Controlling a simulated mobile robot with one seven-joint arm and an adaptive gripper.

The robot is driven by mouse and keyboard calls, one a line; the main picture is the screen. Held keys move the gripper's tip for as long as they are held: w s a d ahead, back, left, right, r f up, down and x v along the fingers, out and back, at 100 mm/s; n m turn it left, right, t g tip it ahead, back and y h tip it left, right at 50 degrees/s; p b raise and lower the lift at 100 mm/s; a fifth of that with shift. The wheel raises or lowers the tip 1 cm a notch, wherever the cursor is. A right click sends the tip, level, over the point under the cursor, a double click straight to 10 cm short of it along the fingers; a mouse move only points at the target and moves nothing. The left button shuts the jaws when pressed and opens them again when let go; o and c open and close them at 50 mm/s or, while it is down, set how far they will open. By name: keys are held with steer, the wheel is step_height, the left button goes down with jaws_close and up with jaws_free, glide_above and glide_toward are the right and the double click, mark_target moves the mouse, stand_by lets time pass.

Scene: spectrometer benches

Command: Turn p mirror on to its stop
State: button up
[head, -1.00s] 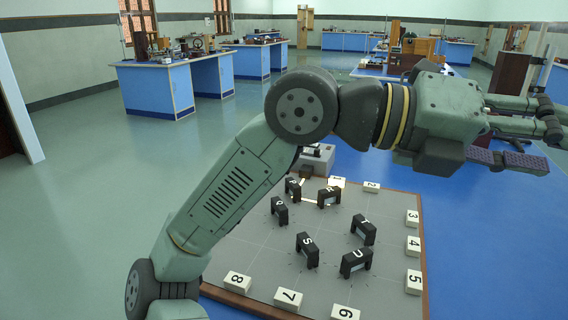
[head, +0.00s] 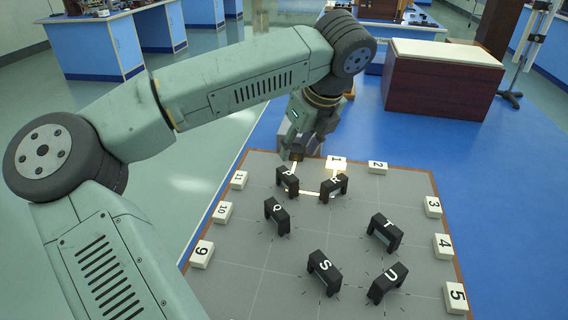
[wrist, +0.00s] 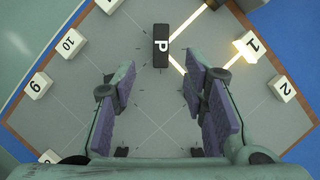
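The P mirror (head: 287,182) is a dark block on legs with a white letter P, standing at the back left of the grey board. It also shows in the wrist view (wrist: 161,46), upper middle, upright in the picture. My gripper (head: 298,150) is above and just behind the P mirror in the head view. In the wrist view my gripper (wrist: 158,78) is open, with purple-padded fingers wide apart and nothing between them. The P mirror lies ahead of the fingertips, about midway between their lines. A bright beam reaches P and leaves it toward the R mirror (head: 334,187). P's stop cannot be made out.
Other lettered mirrors, Q (head: 277,216), T (head: 384,232), S (head: 324,272) and U (head: 388,283), stand on the board (head: 265,275). White numbered blocks line its edges; block 1 (head: 336,162) glows. A brown box (head: 443,85) stands behind on the blue floor.

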mark_target(288, 173)
steer(key=p+x, duration=0.2)
steer(key=x, duration=0.7)
steer(key=shift+f, duration=0.4)
steer(key=shift+c, duration=0.5)
jaws_close()
